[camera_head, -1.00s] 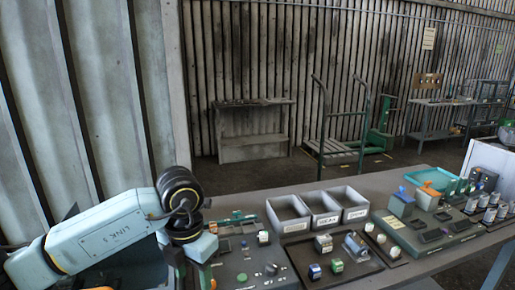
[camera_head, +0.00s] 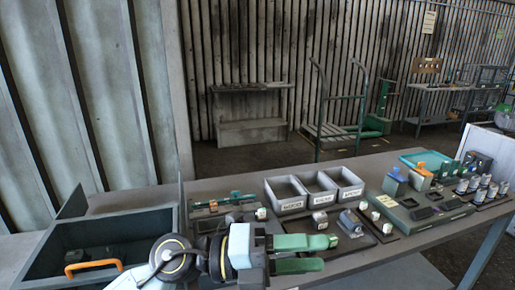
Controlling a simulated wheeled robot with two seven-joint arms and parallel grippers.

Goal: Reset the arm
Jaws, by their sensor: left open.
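My left gripper (camera_head: 326,254) is at the lower middle of the head view, low over the near part of the workbench (camera_head: 225,186). Its two green fingers point right and are apart, with nothing seen between them. The gripper hides part of the boards behind and below it. A dark board with a grey-blue motor-like part (camera_head: 350,223) lies just beyond the fingers to the right. My right gripper is not in view.
A dark grey bin with an orange handle (camera_head: 92,267) is at the lower left. Three small labelled boxes (camera_head: 290,207) stand behind the gripper. A board with blue and orange blocks (camera_head: 420,180), a teal tray (camera_head: 404,156) and several silver cylinders (camera_head: 482,188) are at right.

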